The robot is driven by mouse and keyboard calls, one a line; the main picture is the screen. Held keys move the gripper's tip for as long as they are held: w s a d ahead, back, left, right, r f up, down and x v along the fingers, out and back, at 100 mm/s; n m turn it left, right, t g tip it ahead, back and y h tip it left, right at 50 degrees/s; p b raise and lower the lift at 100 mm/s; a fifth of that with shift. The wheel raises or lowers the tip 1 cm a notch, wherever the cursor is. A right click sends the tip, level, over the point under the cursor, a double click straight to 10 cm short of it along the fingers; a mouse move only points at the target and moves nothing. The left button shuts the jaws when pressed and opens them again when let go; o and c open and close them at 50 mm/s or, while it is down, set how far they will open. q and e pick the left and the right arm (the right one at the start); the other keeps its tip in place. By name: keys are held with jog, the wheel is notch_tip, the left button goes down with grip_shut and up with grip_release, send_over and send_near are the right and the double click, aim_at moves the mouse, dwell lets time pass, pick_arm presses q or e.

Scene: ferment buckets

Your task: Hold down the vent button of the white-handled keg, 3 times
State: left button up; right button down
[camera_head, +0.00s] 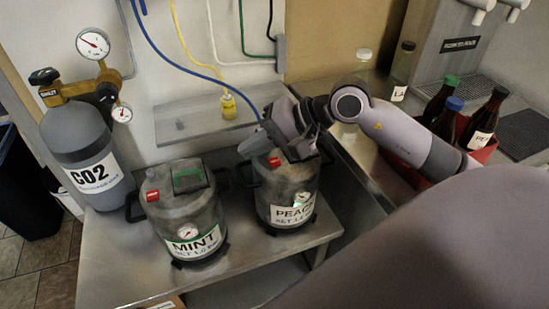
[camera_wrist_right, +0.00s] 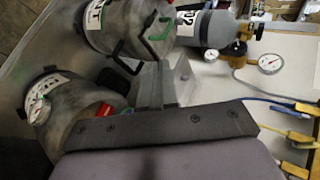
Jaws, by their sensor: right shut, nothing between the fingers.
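Two grey metal kegs stand on the steel bench. The right keg, labelled PEAC… (camera_head: 284,190), has a red button (camera_head: 274,161) on its top; my gripper covers much of that top, so I cannot see its handle colour. The left keg, labelled MINT (camera_head: 183,222), has a green handle (camera_head: 189,178) and a red button (camera_head: 152,196). My right gripper (camera_head: 249,148) is shut and empty over the PEAC… keg's top. In the wrist view, the gripper (camera_wrist_right: 166,86) lies beside that keg's red button (camera_wrist_right: 105,110); contact is not clear. My left gripper is not in view.
A CO2 cylinder (camera_head: 79,150) with gauges stands left of the kegs. Coloured hoses hang on the wall behind, one with a yellow connector (camera_head: 228,106). Bottles (camera_head: 487,120) in a red crate stand at right. The bench front (camera_head: 120,270) is partly clear.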

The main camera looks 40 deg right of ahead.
jog(key=w+d+r+n+t+h, duration=0.1)
jog(key=w+d+r+n+h, duration=0.1)
jog(key=d+h, duration=0.3)
jog(key=shift+d+r+n, duration=0.55)
jog(key=shift+d+n, duration=0.25)
jog(key=shift+d, duration=0.45)
jog(key=shift+w, duration=0.1)
jog(key=b, duration=0.4)
send_over(279, 162)
notch_tip(279, 162, down, 7)
jog(key=shift+f, duration=0.15)
jog(key=shift+f+b, duration=0.7)
jog(key=shift+f, duration=0.1)
jog(key=shift+f+b, duration=0.4)
jog(key=shift+b, duration=0.35)
